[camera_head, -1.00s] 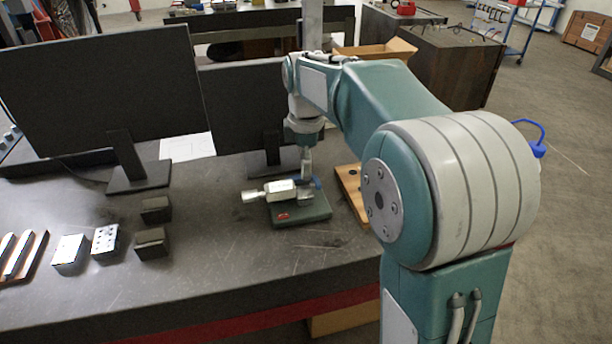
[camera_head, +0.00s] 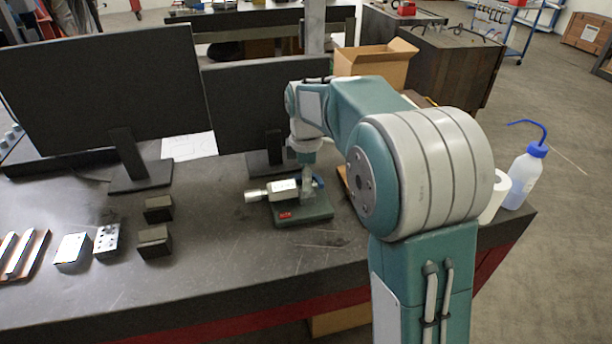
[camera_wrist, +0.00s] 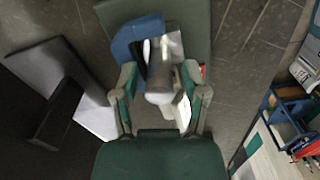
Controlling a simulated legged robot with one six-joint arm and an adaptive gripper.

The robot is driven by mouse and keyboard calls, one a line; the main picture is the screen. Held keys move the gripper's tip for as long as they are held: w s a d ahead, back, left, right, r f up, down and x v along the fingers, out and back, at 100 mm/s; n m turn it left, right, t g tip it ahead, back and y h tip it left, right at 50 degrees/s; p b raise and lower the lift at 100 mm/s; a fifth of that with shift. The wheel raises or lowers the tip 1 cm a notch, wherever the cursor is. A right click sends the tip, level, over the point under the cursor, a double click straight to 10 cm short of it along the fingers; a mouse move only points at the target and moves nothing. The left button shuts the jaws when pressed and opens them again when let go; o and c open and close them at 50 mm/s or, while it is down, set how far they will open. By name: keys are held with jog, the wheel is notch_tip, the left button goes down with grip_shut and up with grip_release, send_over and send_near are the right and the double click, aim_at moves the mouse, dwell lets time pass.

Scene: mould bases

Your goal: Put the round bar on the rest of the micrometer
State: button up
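The micrometer (camera_head: 270,190) lies on a dark green base (camera_head: 305,213) on the bench, its silver thimble pointing left. Its blue frame shows in the wrist view (camera_wrist: 128,42). My gripper (camera_head: 307,180) is low over the right part of the micrometer. In the wrist view a grey round bar (camera_wrist: 162,82) lies between the fingers of my gripper (camera_wrist: 160,75), its pale end towards the camera. A gap shows beside the left finger, but contact at the fingertips is unclear. The bar's far end and its contact with the rest are hidden.
Two monitors (camera_head: 105,80) stand behind. Dark blocks (camera_head: 154,242), metal blocks (camera_head: 107,238) and a wooden tray (camera_head: 38,255) with bars are at left. A wash bottle (camera_head: 525,175) and a white roll (camera_head: 495,195) stand at right. The bench front is clear.

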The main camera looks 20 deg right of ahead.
jog(key=shift+r, duration=0.1)
notch_tip(320, 180, up, 12)
jog(key=s+r+m+t, duration=0.1)
jog(key=s+r+m, duration=0.1)
jog(key=s+m, duration=0.35)
jog(key=s+f+m+t, duration=0.2)
jog(key=s+f+m, duration=0.2)
jog(key=s, duration=0.7)
jog(key=s+f+m+t, duration=0.2)
jog(key=s+f+m, duration=0.2)
jog(key=s, duration=0.7)
jog(key=shift+m+t, duration=0.3)
jog(key=shift+m, duration=0.85)
